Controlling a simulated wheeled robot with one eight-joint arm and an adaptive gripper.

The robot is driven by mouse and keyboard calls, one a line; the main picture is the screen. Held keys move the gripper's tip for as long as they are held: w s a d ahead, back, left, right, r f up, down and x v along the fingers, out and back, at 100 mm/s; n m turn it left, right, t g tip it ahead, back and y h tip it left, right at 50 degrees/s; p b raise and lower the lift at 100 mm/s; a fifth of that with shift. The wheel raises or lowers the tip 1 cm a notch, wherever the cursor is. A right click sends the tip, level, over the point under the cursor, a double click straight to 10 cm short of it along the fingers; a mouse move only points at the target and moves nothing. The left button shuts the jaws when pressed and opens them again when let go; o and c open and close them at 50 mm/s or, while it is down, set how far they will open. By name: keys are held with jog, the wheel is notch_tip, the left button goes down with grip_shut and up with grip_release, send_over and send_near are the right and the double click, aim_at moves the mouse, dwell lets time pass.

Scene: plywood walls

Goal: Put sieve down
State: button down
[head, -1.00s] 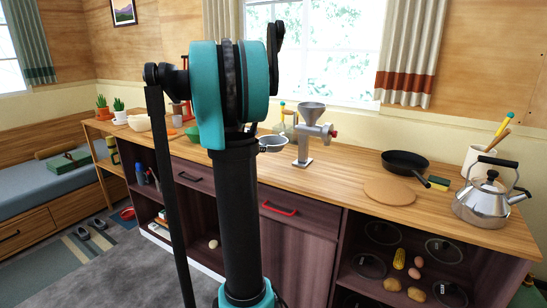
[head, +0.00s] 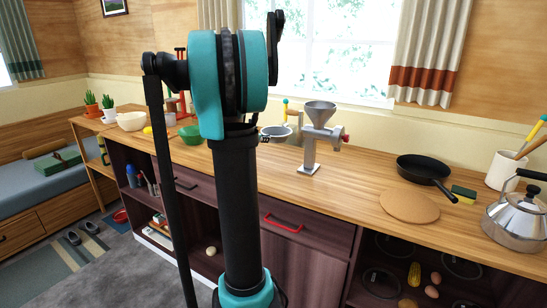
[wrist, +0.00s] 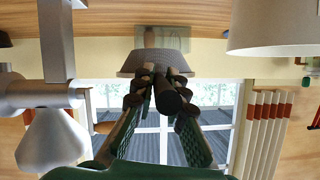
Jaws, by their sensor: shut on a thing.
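The sieve (head: 276,132) shows in the head view as a small grey bowl just right of my arm, at the counter's back near the grinder. In the wrist view, which is upside down, its grey mesh bowl (wrist: 155,64) lies beyond my fingers. My gripper (wrist: 160,88) is shut on the sieve's dark handle (wrist: 168,98). The wooden counter (head: 350,205) runs below. I cannot tell the exact height of the sieve over it.
A metal grinder (head: 318,135) stands close right of the sieve; it also fills the left of the wrist view (wrist: 50,125). A glass jar (head: 293,120) is behind. A green bowl (head: 191,134), a pan (head: 424,168) and a round board (head: 409,205) sit on the counter. Bare counter lies in front of the grinder.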

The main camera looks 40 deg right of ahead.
jog(key=f, duration=0.5)
jog(key=shift+w+d, duration=0.1)
jog(key=shift+w, duration=0.1)
jog(key=shift+f, duration=2.4)
jog(key=c, duration=1.6)
grip_release()
jog(key=shift+o, duration=0.2)
jog(key=shift+s, duration=0.1)
jog(key=v, duration=1.2)
jog(key=s+a+f+n+y, duration=0.4)
jog(key=s+a+f+n, duration=0.1)
jog(key=a, duration=0.5)
jog(key=s+a+f+n+g+y, duration=0.1)
jog(key=s+a+f+n+y, duration=0.3)
jog(key=s+a, duration=0.4)
jog(key=s+a+f+n+g+y, duration=0.1)
jog(key=s+a+f+n+y, duration=0.3)
jog(key=a, duration=0.9)
notch_tip(320, 180, down, 3)
jog(key=s+n, duration=0.2)
jog(key=shift+s, duration=0.4)
